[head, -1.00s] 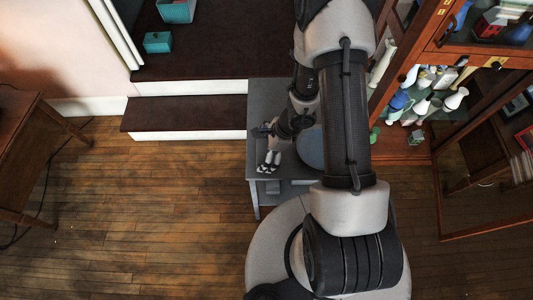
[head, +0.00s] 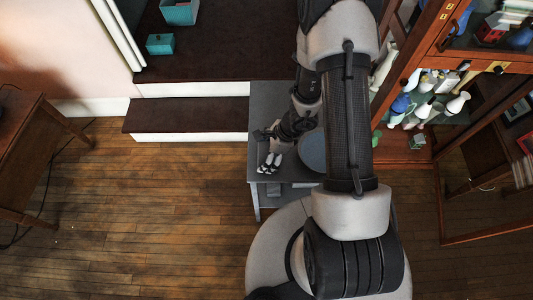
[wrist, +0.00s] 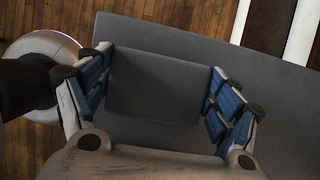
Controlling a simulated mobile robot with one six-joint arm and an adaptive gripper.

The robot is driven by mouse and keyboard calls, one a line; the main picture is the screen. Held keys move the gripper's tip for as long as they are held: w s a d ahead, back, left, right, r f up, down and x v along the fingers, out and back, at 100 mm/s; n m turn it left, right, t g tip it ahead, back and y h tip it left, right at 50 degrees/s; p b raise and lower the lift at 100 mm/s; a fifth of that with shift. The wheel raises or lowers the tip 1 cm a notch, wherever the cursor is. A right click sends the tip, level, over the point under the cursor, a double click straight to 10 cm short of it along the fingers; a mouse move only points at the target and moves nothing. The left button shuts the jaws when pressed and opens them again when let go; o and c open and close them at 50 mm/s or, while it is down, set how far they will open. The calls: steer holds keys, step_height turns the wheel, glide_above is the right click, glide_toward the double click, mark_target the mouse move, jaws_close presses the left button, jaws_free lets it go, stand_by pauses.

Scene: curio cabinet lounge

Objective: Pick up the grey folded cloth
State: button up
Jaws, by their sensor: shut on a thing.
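The grey folded cloth (wrist: 153,88) shows in the wrist view as a dark grey rectangular block between my gripper's two blue-padded fingers. My gripper (wrist: 157,95) is shut on it, with one finger at its left side and one at its right. The grey table (wrist: 210,55) lies behind the cloth. Whether the cloth touches the tabletop, I cannot tell. In the head view my gripper (head: 270,163) is over the front left part of the grey table (head: 267,100). The cloth cannot be made out there.
A round blue-grey thing (head: 312,150) is on the table, partly behind my arm. Dark steps (head: 190,114) rise at the left of the table. A glass cabinet (head: 420,150) with several vases stands at the right. The wooden floor (head: 150,210) at the left is clear.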

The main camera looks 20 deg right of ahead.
mark_target(266, 154)
step_height(266, 154, up, 20)
steer(key=p, duration=1)
steer(key=shift+f, duration=0.1)
